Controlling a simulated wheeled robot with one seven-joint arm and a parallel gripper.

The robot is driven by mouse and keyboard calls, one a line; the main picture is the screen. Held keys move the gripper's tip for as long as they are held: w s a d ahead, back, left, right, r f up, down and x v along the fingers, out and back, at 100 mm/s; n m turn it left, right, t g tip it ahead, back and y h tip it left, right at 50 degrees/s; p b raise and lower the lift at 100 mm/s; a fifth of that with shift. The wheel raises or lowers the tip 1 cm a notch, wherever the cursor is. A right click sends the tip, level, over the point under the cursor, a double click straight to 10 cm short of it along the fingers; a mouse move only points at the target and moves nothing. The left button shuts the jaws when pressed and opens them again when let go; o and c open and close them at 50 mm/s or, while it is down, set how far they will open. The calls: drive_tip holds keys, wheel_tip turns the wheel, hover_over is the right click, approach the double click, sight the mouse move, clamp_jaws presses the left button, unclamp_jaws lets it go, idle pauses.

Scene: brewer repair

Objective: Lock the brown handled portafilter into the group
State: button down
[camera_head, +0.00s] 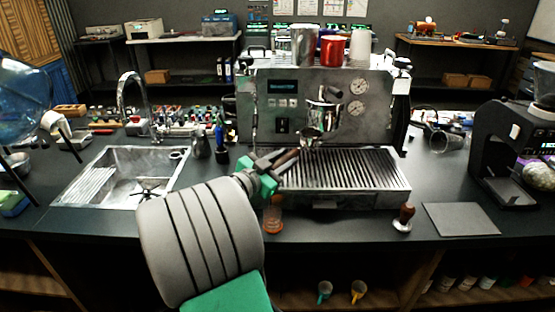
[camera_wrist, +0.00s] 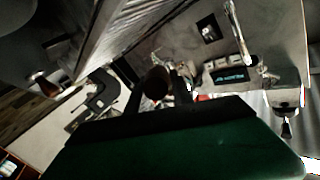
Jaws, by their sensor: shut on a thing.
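The portafilter's brown handle (camera_head: 287,157) points down and left from the espresso machine (camera_head: 262,125). Its metal head (camera_head: 309,134) is just below the chrome group (camera_head: 325,95) on the machine's front. I cannot tell whether it touches or sits inside the group. My gripper (camera_head: 272,163) is shut on the handle, in front of the machine and above the left of the drip tray (camera_head: 385,180). In the wrist view the handle's round brown end (camera_wrist: 156,83) shows between my dark fingers (camera_wrist: 158,92). The portafilter's head is mostly hidden there.
A sink (camera_head: 85,185) with a tall faucet is at left. A brown-handled tamper (camera_head: 404,216) and a grey mat (camera_head: 460,220) lie front right, with a grinder (camera_head: 510,150) beyond. An orange-brown object (camera_head: 273,215) stands beside my wrist. Cups and a pitcher (camera_head: 303,45) top the machine.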

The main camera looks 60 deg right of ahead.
sight(298, 149)
drive_tip(key=shift+r+p+x, duration=0.15)
drive_tip(key=shift+p+x, duration=0.55)
drive_tip(key=shift+x, duration=0.8)
drive_tip(key=shift+r+p+x, duration=0.1)
drive_tip(key=shift+p+x, duration=0.55)
drive_tip(key=shift+x, duration=0.85)
drive_tip(key=shift+s+a+r+b, duration=0.1)
drive_tip(key=shift+a+r+b, duration=0.15)
drive_tip(key=shift+b, duration=0.2)
drive_tip(key=shift+f+b, duration=0.1)
drive_tip(key=shift+b, duration=1.5)
drive_tip(key=shift+r, duration=0.45)
drive_tip(key=shift+b, duration=0.8)
drive_tip(key=shift+r, duration=0.4)
idle(0.4)
drive_tip(key=shift+b, duration=0.75)
